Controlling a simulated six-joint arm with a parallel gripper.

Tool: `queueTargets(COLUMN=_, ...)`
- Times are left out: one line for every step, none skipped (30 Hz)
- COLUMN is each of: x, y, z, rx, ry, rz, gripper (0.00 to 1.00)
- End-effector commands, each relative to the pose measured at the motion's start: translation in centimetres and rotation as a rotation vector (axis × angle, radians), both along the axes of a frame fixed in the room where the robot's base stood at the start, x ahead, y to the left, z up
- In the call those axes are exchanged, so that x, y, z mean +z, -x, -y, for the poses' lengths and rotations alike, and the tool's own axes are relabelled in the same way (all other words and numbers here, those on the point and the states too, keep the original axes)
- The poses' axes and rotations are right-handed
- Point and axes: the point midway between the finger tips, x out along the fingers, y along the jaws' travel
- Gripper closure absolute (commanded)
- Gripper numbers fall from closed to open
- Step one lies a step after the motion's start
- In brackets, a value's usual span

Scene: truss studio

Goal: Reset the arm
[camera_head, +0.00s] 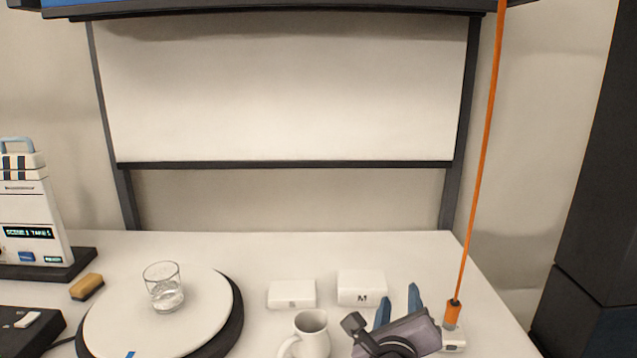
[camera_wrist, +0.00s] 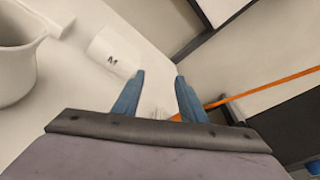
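My gripper (camera_head: 399,302) is at the lower right of the head view, above the right part of the white table. Its two blue fingers are apart with nothing between them. In the wrist view the gripper (camera_wrist: 159,93) also shows open and empty. A white mug (camera_head: 311,336) stands just left of it on the table, and its rim shows at the left edge of the wrist view (camera_wrist: 14,62). A white block marked M (camera_head: 361,288) lies behind the mug, and it also shows in the wrist view (camera_wrist: 114,52).
An orange cord (camera_head: 481,180) rises from an orange-and-white base (camera_head: 452,321) right of my gripper. A second white block (camera_head: 292,294) lies left of the M block. A glass (camera_head: 164,287) stands on a round turntable (camera_head: 120,325). A sponge (camera_head: 87,287) lies beside it. The back table is clear.

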Motion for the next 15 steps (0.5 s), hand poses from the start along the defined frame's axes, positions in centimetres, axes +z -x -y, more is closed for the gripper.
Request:
queueTargets(x=1.9, y=-0.3, z=-0.9, rx=0.071, ry=0.092, rz=-0.072, gripper=0.62)
queueTargets(x=1.9, y=-0.4, z=-1.5, rx=0.121, ry=0.155, rz=-0.115, gripper=0.62)
queueTargets(x=2.0, y=-0.5, z=-2.3, rx=0.187, ry=0.236, rz=-0.173, gripper=0.62)
queueTargets(x=2.0, y=-0.4, z=-2.9, rx=0.241, ry=0.299, rz=-0.215, gripper=0.62)
queueTargets(x=2.0, y=-0.3, z=-3.4, rx=0.293, ry=0.362, rz=-0.255, gripper=0.62)
queueTargets(x=1.9, y=-0.1, z=-4.1, rx=0.365, ry=0.444, rz=-0.308, gripper=0.62)
queueTargets(x=1.8, y=0.2, z=-4.5, rx=0.420, ry=0.507, rz=-0.347, gripper=0.62)
queueTargets(x=1.7, y=0.5, z=-5.0, rx=0.476, ry=0.568, rz=-0.385, gripper=0.62)
queueTargets(x=1.6, y=1.0, z=-5.4, rx=0.552, ry=0.651, rz=-0.434, gripper=0.62)
queueTargets(x=1.5, y=1.5, z=-5.7, rx=0.612, ry=0.712, rz=-0.469, gripper=0.62)
queueTargets(x=1.4, y=2.1, z=-6.0, rx=0.671, ry=0.772, rz=-0.504, gripper=0.62)
queueTargets(x=1.3, y=2.8, z=-6.2, rx=0.753, ry=0.853, rz=-0.548, gripper=0.62)
queueTargets(x=1.3, y=3.5, z=-6.4, rx=0.815, ry=0.912, rz=-0.579, gripper=0.62)
queueTargets(x=1.2, y=4.2, z=-6.4, rx=0.881, ry=0.969, rz=-0.610, gripper=0.62)
queueTargets(x=1.2, y=5.3, z=-6.4, rx=0.968, ry=1.045, rz=-0.650, gripper=0.62)
